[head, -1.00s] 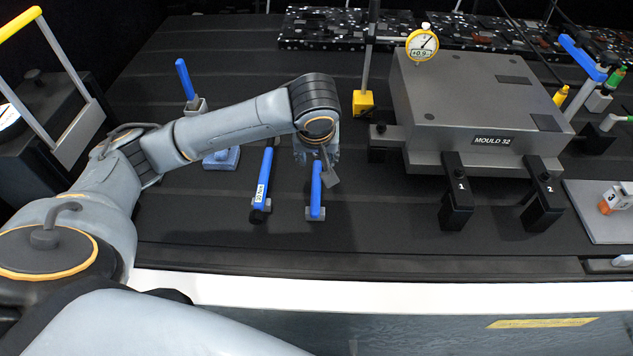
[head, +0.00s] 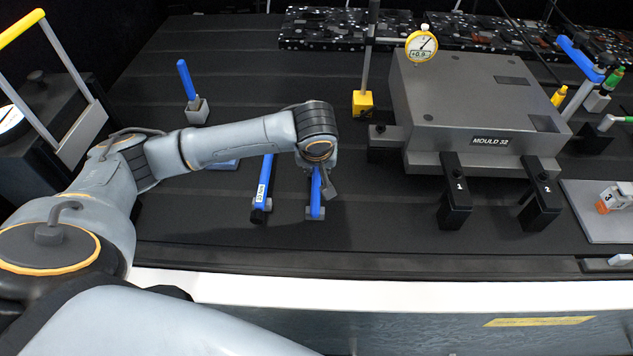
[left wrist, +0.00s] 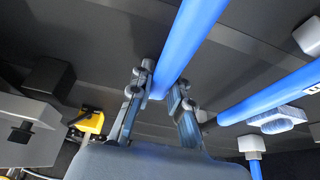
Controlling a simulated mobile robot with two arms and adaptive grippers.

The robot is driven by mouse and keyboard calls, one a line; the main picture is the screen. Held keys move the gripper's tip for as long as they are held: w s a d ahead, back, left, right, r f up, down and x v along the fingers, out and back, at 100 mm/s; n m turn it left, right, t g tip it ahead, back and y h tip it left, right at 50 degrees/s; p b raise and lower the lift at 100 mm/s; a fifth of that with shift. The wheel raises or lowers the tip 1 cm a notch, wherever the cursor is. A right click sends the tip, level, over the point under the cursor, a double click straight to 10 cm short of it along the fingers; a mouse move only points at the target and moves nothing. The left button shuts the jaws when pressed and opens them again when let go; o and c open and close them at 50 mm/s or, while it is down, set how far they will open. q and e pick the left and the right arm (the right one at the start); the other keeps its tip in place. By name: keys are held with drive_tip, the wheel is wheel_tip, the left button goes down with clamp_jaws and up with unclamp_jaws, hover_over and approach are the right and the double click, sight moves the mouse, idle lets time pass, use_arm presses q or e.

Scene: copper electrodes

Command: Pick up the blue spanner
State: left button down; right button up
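The blue spanner (head: 316,190) lies on the dark table below my left wrist, its near end at a small grey piece. Its far part is hidden by my arm. In the left wrist view the blue bar (left wrist: 190,40) runs between the two fingers of my left gripper (left wrist: 162,88). The fingers stand on either side of it, close to it; the gripper looks open, without a clear grip. In the head view the left gripper (head: 322,178) is mostly hidden behind its wrist. My right gripper is not in view.
A labelled blue-handled tool (head: 265,185) lies just left of the spanner. Right are a yellow-based dial stand (head: 363,103) and the grey mould block (head: 480,110) with black clamps. A blue upright handle (head: 186,80) stands back left. The table front centre is clear.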

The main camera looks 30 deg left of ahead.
sight(314, 181)
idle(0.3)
use_arm(q)
drive_tip(key=shift+r, duration=0.15)
drive_tip(key=shift+w+r, duration=0.1)
drive_tip(key=shift+r, duration=0.2)
wheel_tip(314, 181, up, 2)
drive_tip(key=shift+r+b, duration=0.2)
drive_tip(key=shift+b, duration=0.3)
drive_tip(key=s+r, duration=0.1)
drive_tip(key=s+d+r, duration=0.1)
drive_tip(key=s+r, duration=0.2)
drive_tip(key=r, duration=0.1)
drive_tip(key=shift+s+d+r, duration=0.2)
drive_tip(key=shift+d, duration=0.05)
drive_tip(key=s+d+r+p, duration=0.2)
drive_tip(key=s+r, duration=0.2)
drive_tip(key=s, duration=0.5)
drive_tip(key=shift+d+r+p, duration=0.2)
drive_tip(key=shift+d+p, duration=0.1)
drive_tip(key=shift+p, duration=0.05)
